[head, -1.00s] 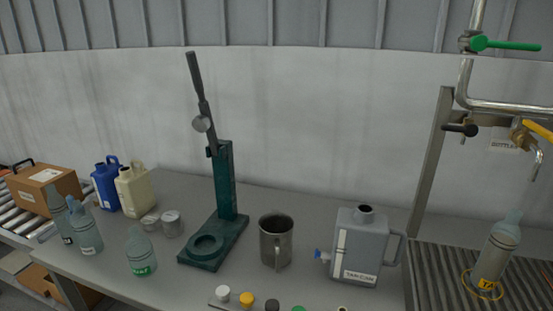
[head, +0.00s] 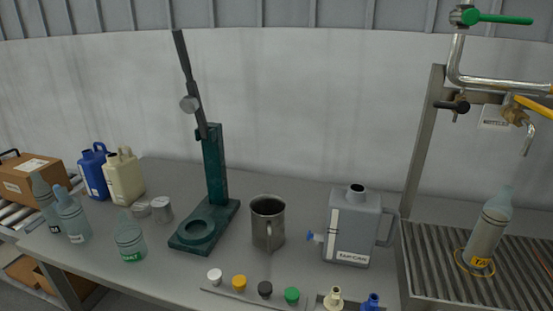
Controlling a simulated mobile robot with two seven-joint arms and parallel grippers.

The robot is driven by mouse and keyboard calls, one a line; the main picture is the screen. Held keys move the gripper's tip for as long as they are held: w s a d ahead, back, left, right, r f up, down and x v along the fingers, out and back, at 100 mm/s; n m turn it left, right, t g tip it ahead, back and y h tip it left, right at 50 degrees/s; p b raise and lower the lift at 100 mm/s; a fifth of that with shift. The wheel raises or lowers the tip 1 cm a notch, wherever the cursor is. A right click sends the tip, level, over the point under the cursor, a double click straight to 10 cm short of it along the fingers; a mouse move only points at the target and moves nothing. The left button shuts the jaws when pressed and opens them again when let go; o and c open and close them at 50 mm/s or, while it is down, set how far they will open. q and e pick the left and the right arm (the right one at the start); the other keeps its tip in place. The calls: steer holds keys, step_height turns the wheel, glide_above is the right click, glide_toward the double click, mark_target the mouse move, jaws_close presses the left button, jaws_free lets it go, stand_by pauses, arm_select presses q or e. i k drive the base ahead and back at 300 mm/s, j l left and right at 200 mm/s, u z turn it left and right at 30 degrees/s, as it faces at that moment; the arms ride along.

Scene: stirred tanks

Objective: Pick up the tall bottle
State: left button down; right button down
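Two tall, narrow, grey-green bottles stand close together at the left end of the bench: a rear bottle (head: 44,199), partly hidden, and a front bottle (head: 72,217) with a pale label. A shorter, wider bottle (head: 130,238) with a green label stands to their right. Another tall bottle (head: 487,230) with a yellow tag stands on the ribbed drain tray at the right, near a yellow ring. I cannot tell which one is called the tall bottle. Neither of my grippers is in view.
A green lever press (head: 215,180), a metal mug (head: 267,223) and a grey can (head: 352,229) stand mid-bench. Blue (head: 94,172) and cream (head: 124,178) jugs stand behind the left bottles. Several caps (head: 239,283) line the front. Pipework (head: 470,75) overhangs the drain tray (head: 440,275).

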mark_target(495, 215)
steer(key=z, duration=1.4)
